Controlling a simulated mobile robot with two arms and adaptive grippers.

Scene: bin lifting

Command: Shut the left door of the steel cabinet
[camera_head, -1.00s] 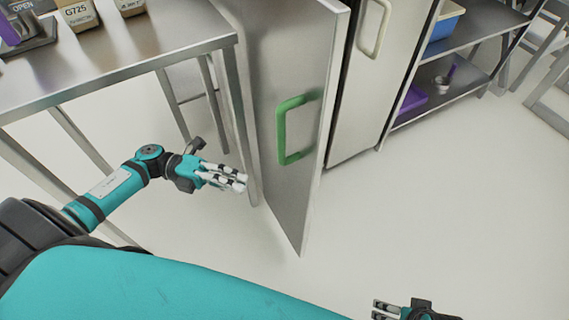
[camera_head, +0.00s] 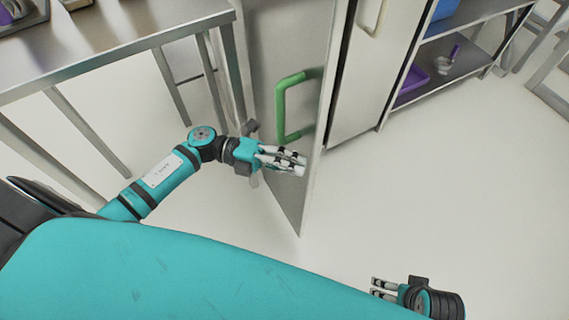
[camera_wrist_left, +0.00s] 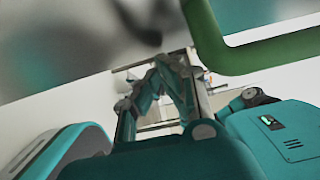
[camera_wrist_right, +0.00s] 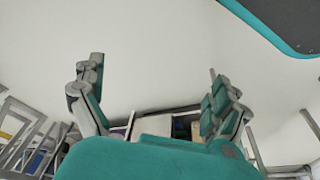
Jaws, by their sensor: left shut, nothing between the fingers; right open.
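The left door (camera_head: 285,60) of the steel cabinet stands open, swung out toward me, with a green handle (camera_head: 281,108) on the face turned to my left arm. The right door (camera_head: 365,85) with a pale handle (camera_head: 376,18) looks shut. My left gripper (camera_head: 303,164) is shut and empty, in front of the open door's face, just below the green handle. Whether it touches the door I cannot tell. In the left wrist view the green handle (camera_wrist_left: 215,45) is close by at the upper right. My right gripper (camera_head: 373,288) is open and empty over the floor, at the bottom.
A steel table (camera_head: 110,45) stands at the left, its legs near my left arm. A steel shelf (camera_head: 465,62) with a purple tray (camera_head: 411,84) and a blue bin (camera_head: 447,9) stands right of the cabinet. The floor (camera_head: 450,180) at the right is clear.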

